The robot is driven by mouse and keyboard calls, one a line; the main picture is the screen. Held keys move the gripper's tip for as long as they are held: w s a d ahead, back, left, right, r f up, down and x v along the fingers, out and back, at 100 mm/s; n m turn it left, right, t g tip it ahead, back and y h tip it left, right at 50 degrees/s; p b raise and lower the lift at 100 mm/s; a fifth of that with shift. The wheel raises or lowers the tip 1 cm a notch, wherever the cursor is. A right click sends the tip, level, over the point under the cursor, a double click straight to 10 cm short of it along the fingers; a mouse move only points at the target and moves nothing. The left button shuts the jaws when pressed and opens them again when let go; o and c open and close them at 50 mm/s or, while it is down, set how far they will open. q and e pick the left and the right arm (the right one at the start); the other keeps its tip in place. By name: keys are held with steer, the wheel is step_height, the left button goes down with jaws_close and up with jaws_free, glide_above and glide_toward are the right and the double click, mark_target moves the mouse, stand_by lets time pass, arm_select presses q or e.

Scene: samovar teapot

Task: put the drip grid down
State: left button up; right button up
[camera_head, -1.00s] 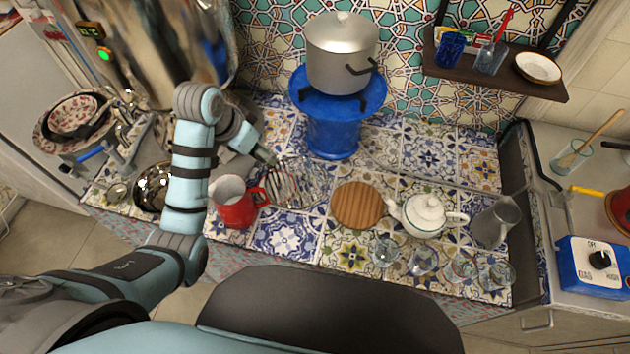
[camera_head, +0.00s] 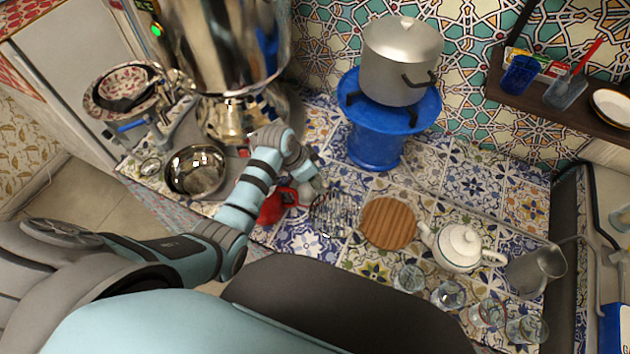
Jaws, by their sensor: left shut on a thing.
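The drip grid (camera_head: 335,214) is a thin wire rack over the patterned tile counter, between the red jug and the round wooden board. My left gripper (camera_head: 320,188) is shut on the grid's far left edge, its fingers small and partly hidden by my wrist. The grid looks low and close to the tiles; I cannot tell whether it touches them. The samovar (camera_head: 225,55) stands at the back left, with a shiny metal bowl (camera_head: 195,171) in front of it. My right gripper is not in view.
The red jug (camera_head: 272,207) is partly behind my left arm. The wooden board (camera_head: 388,222), a white teapot (camera_head: 458,247), a grey pitcher (camera_head: 536,270) and several glasses stand to the right. A blue stove (camera_head: 377,145) holds a pot (camera_head: 400,60). Tiles right of the stove are clear.

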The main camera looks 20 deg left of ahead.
arm_select(q)
steer(key=shift+f, duration=0.45)
steer(key=shift+s+r, duration=0.15)
steer(key=shift+s, duration=0.05)
steer(key=o, duration=1.2)
steer(key=shift+f, duration=0.2)
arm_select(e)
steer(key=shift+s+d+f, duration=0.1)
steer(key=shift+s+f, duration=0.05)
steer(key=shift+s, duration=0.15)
arm_select(q)
steer(key=shift+o, duration=0.2)
steer(key=shift+r, duration=0.1)
steer(key=shift+a+r, duration=0.1)
steer(key=shift+r, duration=0.25)
steer(key=p+v, duration=0.3)
steer(key=v, duration=0.8)
steer(key=shift+s+r, duration=0.15)
steer(key=shift+r, duration=0.05)
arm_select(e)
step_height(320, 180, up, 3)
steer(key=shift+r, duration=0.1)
